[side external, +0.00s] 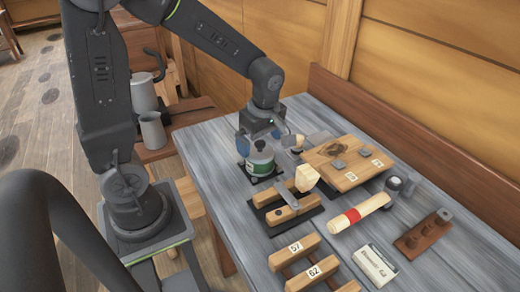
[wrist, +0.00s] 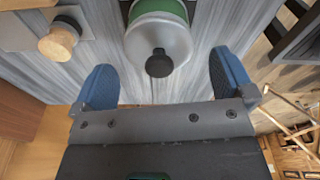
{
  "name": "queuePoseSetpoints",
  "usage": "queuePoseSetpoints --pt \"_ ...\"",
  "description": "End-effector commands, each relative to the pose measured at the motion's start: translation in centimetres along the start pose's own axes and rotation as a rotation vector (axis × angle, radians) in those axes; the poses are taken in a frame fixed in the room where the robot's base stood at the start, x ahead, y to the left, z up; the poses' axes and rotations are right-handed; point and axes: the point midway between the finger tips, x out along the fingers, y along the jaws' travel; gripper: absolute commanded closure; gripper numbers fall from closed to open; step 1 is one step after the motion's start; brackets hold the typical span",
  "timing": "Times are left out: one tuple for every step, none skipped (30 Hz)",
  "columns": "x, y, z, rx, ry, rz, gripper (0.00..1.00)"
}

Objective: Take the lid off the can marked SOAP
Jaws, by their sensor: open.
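A can (side external: 260,168) with a green and white label stands on a dark mat near the table's left side. Its lettering is too small to read. In the wrist view the can's green side (wrist: 158,6) and grey round lid (wrist: 160,38) show at top centre, with a black knob (wrist: 159,64) on the lid. My gripper (side external: 259,143) is just above the can, pointing down. In the wrist view my gripper (wrist: 163,78) is open, its blue fingers apart to the left and right of the knob, with nothing between them touching. The lid is mostly hidden in the side view.
A wooden rack with a pale block (side external: 306,178) stands close in front of the can. A wooden board (side external: 345,178) lies behind. A red-banded roller (side external: 358,214), numbered wooden bars (side external: 297,250) and a card (side external: 375,267) lie nearer the front. The table's left edge is close.

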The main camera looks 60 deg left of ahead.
Motion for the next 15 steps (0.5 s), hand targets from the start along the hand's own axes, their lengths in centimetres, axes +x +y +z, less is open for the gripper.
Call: queuePoseSetpoints --pt "0.72 0.00 -0.03 0.000 0.001 -0.004 0.00" --pt "1.00 0.02 -0.03 0.000 0.000 -0.002 0.00" --pt "1.30 0.00 -0.03 0.000 0.001 -0.002 0.00" --pt "1.46 0.00 -0.03 0.000 0.001 -0.002 0.00" --pt "1.57 0.01 -0.03 0.000 0.000 -0.001 0.00" --pt "1.65 0.02 -0.03 0.000 0.000 0.000 0.00" --pt "1.66 0.03 -0.02 0.001 0.000 0.000 0.00" --pt "1.65 0.04 -0.02 0.001 0.000 0.001 0.00" --pt "1.63 0.04 -0.02 0.001 0.000 0.001 0.00" --pt "1.63 0.04 -0.02 0.001 0.000 0.001 0.00" --pt "1.62 0.04 -0.02 0.001 0.000 0.001 0.00" --pt "1.61 0.04 -0.02 0.001 0.000 0.001 0.02" --pt "1.61 0.04 -0.02 0.001 0.000 0.001 0.05" --pt "1.60 0.05 -0.02 0.001 0.000 0.001 0.08" --pt "1.59 0.05 -0.01 0.001 0.000 0.001 0.11"
